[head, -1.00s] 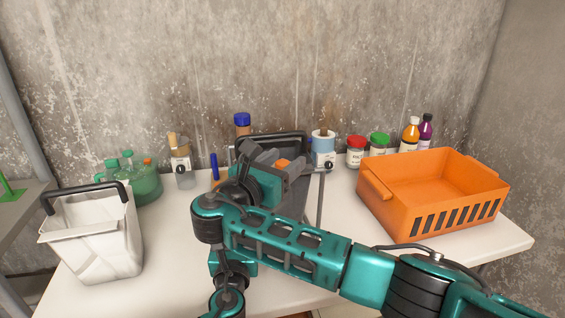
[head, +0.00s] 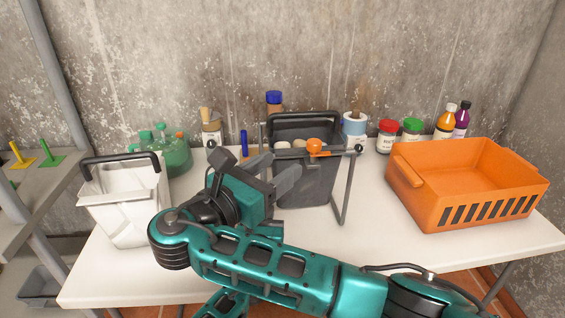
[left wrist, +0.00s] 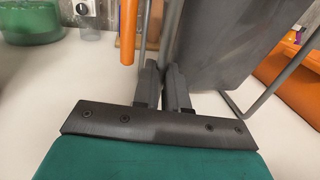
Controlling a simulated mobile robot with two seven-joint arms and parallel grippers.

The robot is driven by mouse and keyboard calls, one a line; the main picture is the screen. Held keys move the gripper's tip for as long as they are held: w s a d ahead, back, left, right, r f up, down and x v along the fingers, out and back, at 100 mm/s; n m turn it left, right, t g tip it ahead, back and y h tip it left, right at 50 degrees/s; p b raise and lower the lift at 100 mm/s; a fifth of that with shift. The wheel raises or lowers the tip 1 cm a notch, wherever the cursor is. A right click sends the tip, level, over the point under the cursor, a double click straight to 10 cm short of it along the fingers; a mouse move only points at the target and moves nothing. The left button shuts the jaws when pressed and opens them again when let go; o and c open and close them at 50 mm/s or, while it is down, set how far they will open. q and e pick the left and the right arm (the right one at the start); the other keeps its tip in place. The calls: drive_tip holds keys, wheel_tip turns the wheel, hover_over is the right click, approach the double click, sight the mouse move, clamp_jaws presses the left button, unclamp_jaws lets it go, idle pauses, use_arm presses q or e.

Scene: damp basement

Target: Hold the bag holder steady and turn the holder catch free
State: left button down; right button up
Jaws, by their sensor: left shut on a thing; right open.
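The bag holder is a grey tube frame (head: 344,190) standing upright on the table around a dark grey bag or bin (head: 318,185). The orange holder catch (head: 317,147) sits on its front top bar, uncovered in the head view. My left gripper (left wrist: 165,72) shows in the left wrist view, shut on a thin grey tube of the holder beside the dark bag.
A white bin (head: 125,205) stands at the left and an orange crate (head: 470,205) at the right. Green bottles (head: 168,155), jars (head: 388,135) and small bottles (head: 446,122) line the back wall. Bare table lies between the holder and the crate.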

use_arm(q)
drive_tip(key=c, duration=1.1)
unclamp_jaws()
